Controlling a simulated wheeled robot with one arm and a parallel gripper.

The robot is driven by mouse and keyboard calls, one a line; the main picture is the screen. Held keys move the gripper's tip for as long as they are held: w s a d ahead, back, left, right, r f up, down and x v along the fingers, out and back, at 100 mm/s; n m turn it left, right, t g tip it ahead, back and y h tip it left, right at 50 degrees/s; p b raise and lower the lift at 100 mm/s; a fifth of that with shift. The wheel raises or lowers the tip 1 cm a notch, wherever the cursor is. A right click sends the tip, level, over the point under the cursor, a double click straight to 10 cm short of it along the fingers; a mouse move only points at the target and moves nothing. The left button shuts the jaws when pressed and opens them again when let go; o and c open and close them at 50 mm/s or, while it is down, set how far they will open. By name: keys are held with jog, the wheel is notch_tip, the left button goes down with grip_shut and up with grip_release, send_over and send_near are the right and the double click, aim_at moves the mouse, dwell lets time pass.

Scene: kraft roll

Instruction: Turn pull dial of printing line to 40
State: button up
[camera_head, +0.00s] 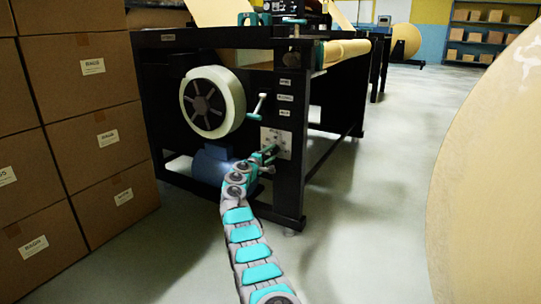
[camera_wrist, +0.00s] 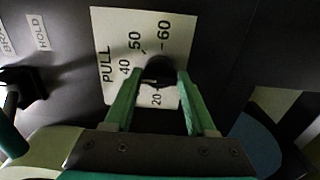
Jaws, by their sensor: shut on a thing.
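The pull dial (camera_wrist: 158,66) is a dark round knob on a white plate marked PULL (camera_wrist: 108,45). The numbers 20, 40, 50 and 60 show around it. The plate also appears in the head view (camera_head: 285,139), on the front post of the printing line (camera_head: 225,40). My gripper (camera_wrist: 157,80) is shut on the dial, one green finger on each side of it. In the head view my gripper (camera_head: 268,153) reaches the plate from the lower left. I cannot tell which number the dial points to, as the fingers cover part of it.
A teal-handled crank (camera_head: 257,106) sticks out just above the plate. A white roll (camera_head: 212,102) and a blue motor (camera_head: 211,164) are left of it. Stacked cartons (camera_head: 75,130) stand at the left, and a large kraft roll (camera_head: 490,180) at the right. The floor between is clear.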

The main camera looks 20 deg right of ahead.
jog(key=shift+d, duration=0.1)
jog(key=o, duration=1.4)
jog(key=shift+c, duration=0.2)
jog(key=shift+f, duration=0.1)
